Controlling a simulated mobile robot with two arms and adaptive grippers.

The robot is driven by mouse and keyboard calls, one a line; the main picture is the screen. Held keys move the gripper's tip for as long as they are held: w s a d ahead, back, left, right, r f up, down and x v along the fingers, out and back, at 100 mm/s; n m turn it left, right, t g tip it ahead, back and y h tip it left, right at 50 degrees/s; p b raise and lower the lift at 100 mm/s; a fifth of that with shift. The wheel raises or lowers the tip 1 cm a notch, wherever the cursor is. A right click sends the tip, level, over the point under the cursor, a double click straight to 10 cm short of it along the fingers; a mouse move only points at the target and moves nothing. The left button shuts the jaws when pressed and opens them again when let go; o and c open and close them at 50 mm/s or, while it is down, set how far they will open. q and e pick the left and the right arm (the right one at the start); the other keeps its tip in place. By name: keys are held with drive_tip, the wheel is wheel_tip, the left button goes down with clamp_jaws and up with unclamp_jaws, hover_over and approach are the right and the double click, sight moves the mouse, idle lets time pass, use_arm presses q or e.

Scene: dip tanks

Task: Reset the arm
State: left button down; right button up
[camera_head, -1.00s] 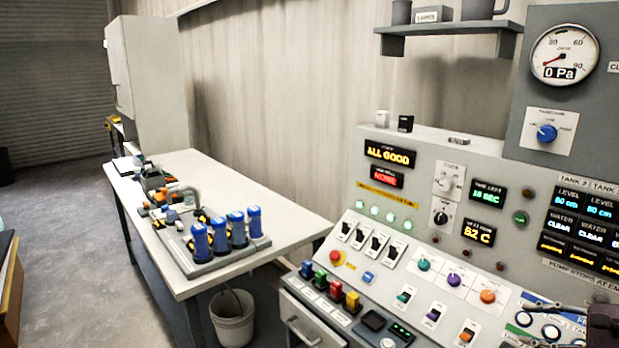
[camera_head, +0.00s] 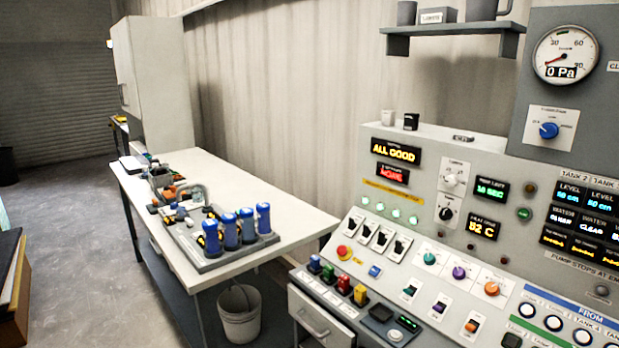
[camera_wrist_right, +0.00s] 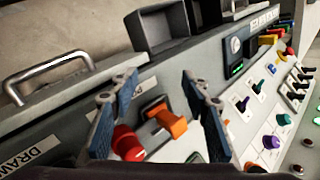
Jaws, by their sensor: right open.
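My right gripper (camera_wrist_right: 150,95) shows in the right wrist view. Its two blue-grey fingers are spread apart with nothing held between them. Beyond and between the fingers are a red knob (camera_wrist_right: 128,143) and an orange handle (camera_wrist_right: 168,122) on the grey control panel (camera_wrist_right: 215,85). I cannot tell the exact gap between the fingers and these controls. Neither gripper shows in the head view now, and my left gripper is in neither view.
The control console (camera_head: 430,270) fills the right of the head view. A white workbench (camera_head: 260,185) carries a rack of blue-capped cylinders (camera_head: 230,232). A bucket (camera_head: 240,318) stands below it. A drawer handle (camera_wrist_right: 50,75) is at left in the wrist view. Open floor lies left.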

drive_tip(key=s+a+f+n+g+h, duration=0.1)
drive_tip(key=s+a+f+n+g, duration=0.1)
drive_tip(key=s+a+f+n, duration=0.45)
drive_tip(key=s+a+r+n+h, duration=0.1)
drive_tip(key=s+a+n+h, duration=0.1)
drive_tip(key=s+a+n, duration=0.45)
drive_tip(key=s+a+r+n+h, duration=0.25)
drive_tip(key=s+a, duration=0.45)
drive_tip(key=s, duration=0.5)
wheel_tip(320, 180, down, 28)
drive_tip(key=s+g, duration=0.1)
drive_tip(key=s, duration=0.1)
drive_tip(key=s+d+f+g, duration=0.1)
drive_tip(key=s+d+f, duration=0.2)
drive_tip(key=s+f, duration=1.2)
drive_tip(key=shift+s+d+n+y, duration=0.2)
drive_tip(key=shift+s+n+y, duration=0.2)
drive_tip(key=shift+s, duration=0.65)
